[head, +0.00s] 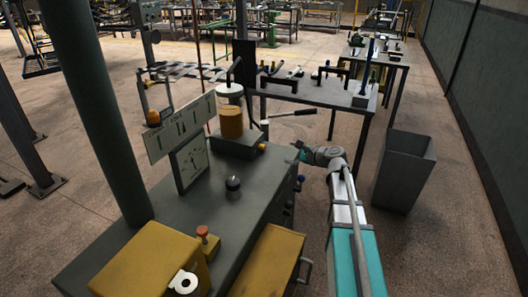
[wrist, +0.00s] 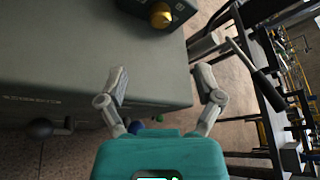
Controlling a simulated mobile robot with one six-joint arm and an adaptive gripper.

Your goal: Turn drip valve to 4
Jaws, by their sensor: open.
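My gripper (head: 299,150) is at the right side of the grey cabinet (head: 185,225), near its far corner. In the wrist view my gripper (wrist: 161,80) has its two fingers wide apart, with nothing between them but the cabinet's edge (wrist: 150,95) beyond. No part carries a readable drip valve label. A brass-coloured knob (wrist: 161,15) on a dark block (wrist: 135,5) lies ahead of the fingers, apart from them. In the head view this knob (head: 262,147) seems to be the small one on the block under an orange cylinder (head: 231,122). I cannot read its setting.
A black knob (head: 233,184) and a dial panel (head: 189,160) stand on the cabinet. Yellow boxes (head: 150,265) are in front. Dark, blue (wrist: 136,127) and green (wrist: 158,118) knobs are on its side. A grey bin (head: 405,170) stands right; a parts table (head: 310,92) is behind.

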